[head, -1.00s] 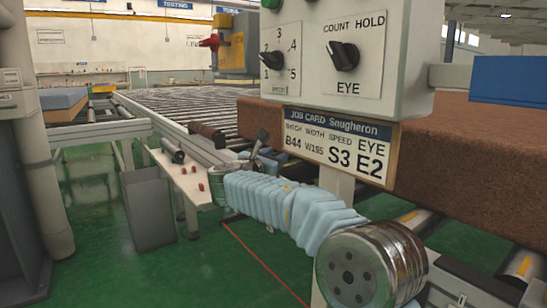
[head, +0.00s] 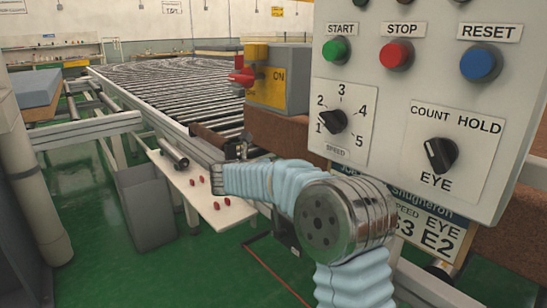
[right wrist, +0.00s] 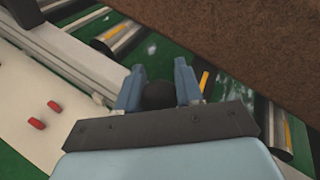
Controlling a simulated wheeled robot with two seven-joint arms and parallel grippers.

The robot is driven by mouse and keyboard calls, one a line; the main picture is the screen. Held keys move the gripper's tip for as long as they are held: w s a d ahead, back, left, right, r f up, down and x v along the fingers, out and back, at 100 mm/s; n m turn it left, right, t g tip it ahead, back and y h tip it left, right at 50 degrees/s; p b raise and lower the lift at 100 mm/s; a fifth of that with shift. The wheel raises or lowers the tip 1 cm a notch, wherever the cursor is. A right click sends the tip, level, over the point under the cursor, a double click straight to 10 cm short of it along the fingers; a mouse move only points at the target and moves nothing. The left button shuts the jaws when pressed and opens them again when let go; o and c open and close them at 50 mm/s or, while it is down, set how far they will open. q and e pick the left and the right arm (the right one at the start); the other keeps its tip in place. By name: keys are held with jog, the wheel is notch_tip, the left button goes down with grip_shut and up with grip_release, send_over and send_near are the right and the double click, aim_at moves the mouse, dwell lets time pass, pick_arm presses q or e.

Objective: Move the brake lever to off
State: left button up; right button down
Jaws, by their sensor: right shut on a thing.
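My right arm reaches in from the lower right in the head view. Its gripper (head: 243,145) is far off and small there, near the end of the roller bed. In the right wrist view, the two blue fingers of that gripper (right wrist: 158,90) are closed around a round black knob (right wrist: 158,96). The knob looks like a lever's end; its shaft is hidden. A yellow switch box (head: 267,88) marked ON, with a red handle (head: 242,77), stands behind, apart from the gripper. My left gripper is out of view.
A control panel (head: 400,85) with buttons and dials stands close at the right, above a partly covered job card (head: 440,225). Brown slab material (head: 281,132) lies behind. A pale shelf (head: 200,185) with small red pieces and a grey bin (head: 147,212) are at left.

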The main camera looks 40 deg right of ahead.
jog(key=w, duration=0.1)
jog(key=w+f+n+g, duration=0.1)
jog(key=w, duration=0.1)
jog(key=shift+w+a, duration=0.1)
dwell(0.5)
jog(key=c, duration=0.7)
grip_release()
jog(key=shift+w+f, duration=0.1)
jog(key=shift+w, duration=0.1)
jog(key=shift+c, duration=0.2)
jog(key=v, duration=1.4)
